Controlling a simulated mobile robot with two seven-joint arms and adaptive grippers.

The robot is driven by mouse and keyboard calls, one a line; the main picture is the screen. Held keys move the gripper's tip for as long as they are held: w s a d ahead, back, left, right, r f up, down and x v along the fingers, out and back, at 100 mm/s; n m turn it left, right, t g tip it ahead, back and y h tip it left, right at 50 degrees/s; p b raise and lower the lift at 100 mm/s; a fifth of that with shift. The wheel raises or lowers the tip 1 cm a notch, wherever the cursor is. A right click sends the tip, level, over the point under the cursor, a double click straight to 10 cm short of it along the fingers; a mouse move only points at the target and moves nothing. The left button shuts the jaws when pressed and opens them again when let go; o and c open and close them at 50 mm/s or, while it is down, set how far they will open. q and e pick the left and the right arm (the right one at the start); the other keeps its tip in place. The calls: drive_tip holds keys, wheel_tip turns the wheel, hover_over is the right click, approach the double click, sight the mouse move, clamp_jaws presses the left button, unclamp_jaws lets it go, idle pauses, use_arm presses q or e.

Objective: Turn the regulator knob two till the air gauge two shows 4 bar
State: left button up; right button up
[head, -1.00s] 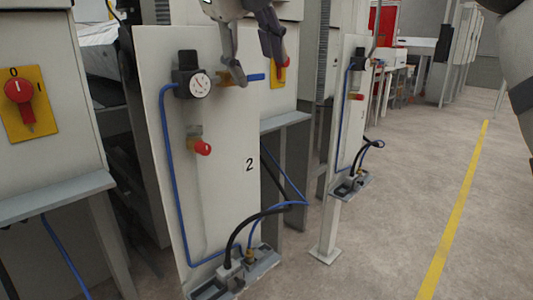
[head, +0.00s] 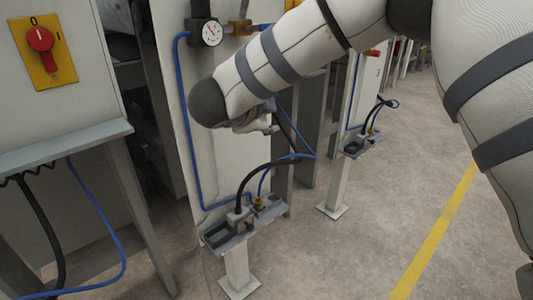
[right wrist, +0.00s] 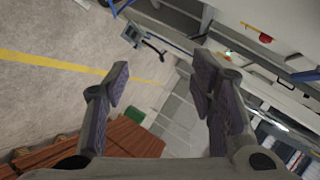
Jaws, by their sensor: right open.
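The air gauge (head: 211,32), a small round white dial, sits near the top of the panel (head: 170,50) in the head view; its reading is too small to tell. The black regulator (head: 200,8) is above it, cut by the top picture edge, so its knob is not clearly seen. My right arm crosses in front of the panel and hides its middle, including any number there. My right gripper (head: 262,125) shows only in part, below the gauge and apart from it. In the right wrist view my right gripper (right wrist: 160,85) is open with nothing between its fingers. My left gripper is not in view.
A red rotary switch (head: 40,38) on a yellow plate is at the left. A brass fitting (head: 239,27) joins the gauge. A grey tray (head: 222,238) with hoses sits below the panel. A yellow floor line (head: 435,230) runs along clear floor at the right.

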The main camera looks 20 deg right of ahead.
wheel_tip(320, 180, down, 10)
drive_tip(key=s+a+n+t+y, duration=0.1)
drive_tip(key=n+y, duration=0.1)
drive_tip(key=n, duration=0.3)
drive_tip(key=shift+r+n, duration=0.15)
drive_tip(key=shift+n, duration=0.15)
drive_tip(key=shift+s, duration=0.1)
